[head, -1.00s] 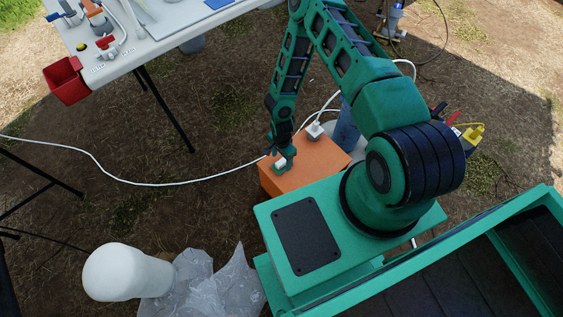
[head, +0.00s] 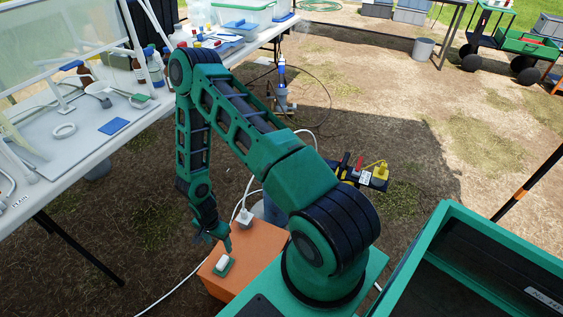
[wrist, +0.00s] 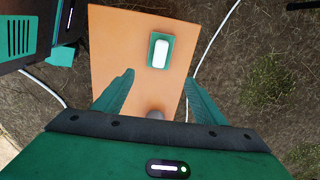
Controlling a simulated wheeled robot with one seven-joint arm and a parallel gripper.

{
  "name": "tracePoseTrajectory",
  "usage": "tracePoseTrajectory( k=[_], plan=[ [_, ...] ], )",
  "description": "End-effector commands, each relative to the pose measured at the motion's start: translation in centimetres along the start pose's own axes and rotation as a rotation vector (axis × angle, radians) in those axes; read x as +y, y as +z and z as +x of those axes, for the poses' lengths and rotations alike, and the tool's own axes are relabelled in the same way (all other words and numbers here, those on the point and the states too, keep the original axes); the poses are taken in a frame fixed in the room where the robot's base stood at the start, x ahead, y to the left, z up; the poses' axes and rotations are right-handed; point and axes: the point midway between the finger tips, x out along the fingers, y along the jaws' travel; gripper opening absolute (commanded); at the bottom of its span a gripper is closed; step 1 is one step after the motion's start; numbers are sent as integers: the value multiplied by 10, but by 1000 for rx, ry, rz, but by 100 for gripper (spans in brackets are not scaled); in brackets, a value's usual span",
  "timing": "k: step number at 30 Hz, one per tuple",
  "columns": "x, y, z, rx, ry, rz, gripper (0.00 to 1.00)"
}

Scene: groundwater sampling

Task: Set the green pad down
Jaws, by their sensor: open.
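The green pad (head: 229,269) is a small flat rectangle lying on top of the orange box (head: 262,247), near its edge. A white rounded block (head: 222,261) sits on the pad. In the wrist view the pad (wrist: 152,60) lies flat on the orange top, beyond my fingertips, with the white block (wrist: 161,51) on it. My gripper (wrist: 158,88) is open, its two green fingers apart with nothing between them. In the head view my gripper (head: 218,238) is just above and behind the pad, apart from it as far as I can tell.
A white table (head: 80,165) with bottles, a ring and a blue pad (head: 113,126) stands at the left. A white cable (head: 165,297) runs over the ground beside the box.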

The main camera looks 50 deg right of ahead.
Motion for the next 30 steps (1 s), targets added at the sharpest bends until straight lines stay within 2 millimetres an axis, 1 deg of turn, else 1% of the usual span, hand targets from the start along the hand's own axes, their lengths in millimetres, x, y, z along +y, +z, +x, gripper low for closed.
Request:
tracePoseTrajectory(
  k=[1,2,3,5,6,8,12,14,15,17,18,22,24,26,27,30],
  plan=[
    [-5,-14,-17,18,-2,-19,65],
    [-5,-22,-27,26,2,-35,65],
    [-6,-32,-42,38,7,-56,65],
    [-6,-49,-65,57,16,-89,65],
    [-5,-59,-81,67,23,-110,65],
    [-4,-74,-105,83,33,-139,65],
    [6,-104,-161,113,60,-203,65],
    [13,-115,-185,123,72,-227,65],
    [17,-122,-200,128,78,-242,65],
    [26,-131,-224,135,89,-264,65],
    [31,-136,-240,139,94,-278,65],
    [53,-150,-289,146,113,-319,65],
    [67,-154,-314,146,120,-341,65],
    [79,-157,-335,143,124,-359,65],
    [88,-158,-348,140,127,-370,65],
    [110,-159,-380,132,130,-399,65]
  ],
)
